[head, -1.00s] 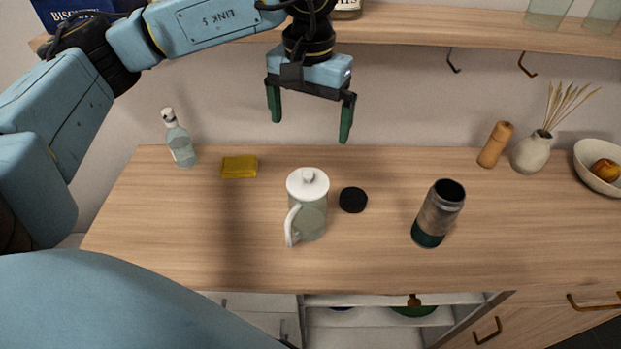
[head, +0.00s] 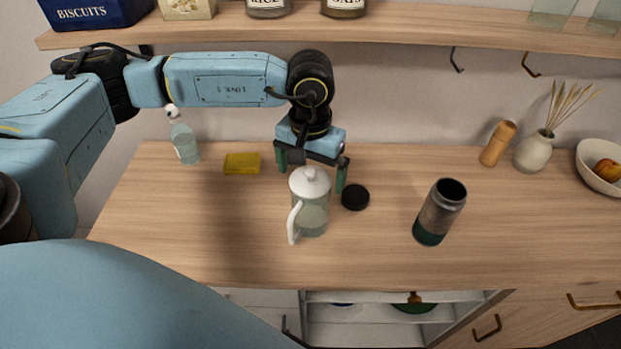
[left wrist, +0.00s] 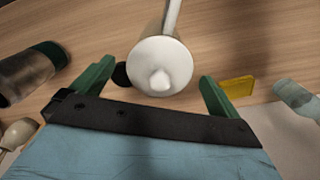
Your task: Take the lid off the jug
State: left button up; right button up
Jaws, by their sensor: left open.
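The jug (head: 312,217) stands upright on the wooden counter, pale green with a white handle on its left side. Its white lid (head: 310,181), with a round knob on top, sits on the jug. The lid also shows in the left wrist view (left wrist: 160,67), with the knob facing the camera. My left gripper (head: 311,182) is open and empty. Its green fingers are spread to either side of the lid, apparently behind it in the head view. In the left wrist view the fingertips (left wrist: 156,78) are apart from the lid. My right gripper is not in view.
A black disc (head: 355,197) lies close to the jug's right. A dark metal tumbler (head: 439,212) stands further right. A yellow block (head: 242,163) and a glass bottle (head: 184,140) are at the left. A shelf (head: 400,37) runs above; the front counter is clear.

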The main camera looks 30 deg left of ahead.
pick_arm(q)
jog(key=c, duration=1.1)
jog(key=shift+o, duration=0.2)
